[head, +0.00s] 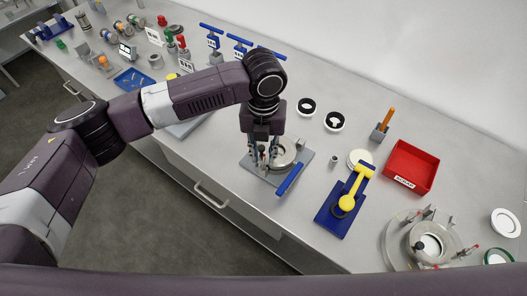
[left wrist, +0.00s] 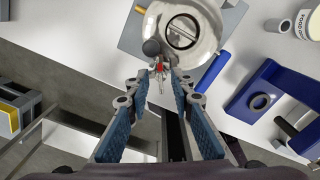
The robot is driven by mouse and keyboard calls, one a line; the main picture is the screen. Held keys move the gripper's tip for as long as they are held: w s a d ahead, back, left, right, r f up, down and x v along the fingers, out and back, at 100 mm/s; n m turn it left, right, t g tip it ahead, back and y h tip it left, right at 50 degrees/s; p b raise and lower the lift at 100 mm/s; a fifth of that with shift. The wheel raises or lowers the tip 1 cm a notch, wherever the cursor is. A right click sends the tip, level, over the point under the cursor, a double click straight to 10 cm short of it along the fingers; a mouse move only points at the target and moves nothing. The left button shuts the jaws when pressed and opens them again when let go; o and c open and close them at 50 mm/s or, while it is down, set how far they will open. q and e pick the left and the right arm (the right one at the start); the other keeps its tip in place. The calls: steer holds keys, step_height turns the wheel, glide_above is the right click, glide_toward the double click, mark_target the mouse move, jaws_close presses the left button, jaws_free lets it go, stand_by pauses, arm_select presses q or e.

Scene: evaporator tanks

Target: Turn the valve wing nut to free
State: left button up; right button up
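A round metal tank fitting (head: 285,152) sits on a grey square plate with a blue handle (head: 291,178) at its right side. A small red and grey part (left wrist: 160,68), which looks like the valve wing nut, sticks out from the fitting's near side. My left gripper (head: 262,162) points down at the near left side of the fitting. In the left wrist view its fingers (left wrist: 161,80) are apart on either side of the small part; contact cannot be told. My right gripper is not in view.
Two black rings (head: 307,107) lie behind. Several small valves and fittings stand at the far left. The bench's front edge is close to the plate.

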arm_select(q)
steer(key=shift+f, duration=0.55)
steer(key=shift+c, duration=0.2)
jaws_close()
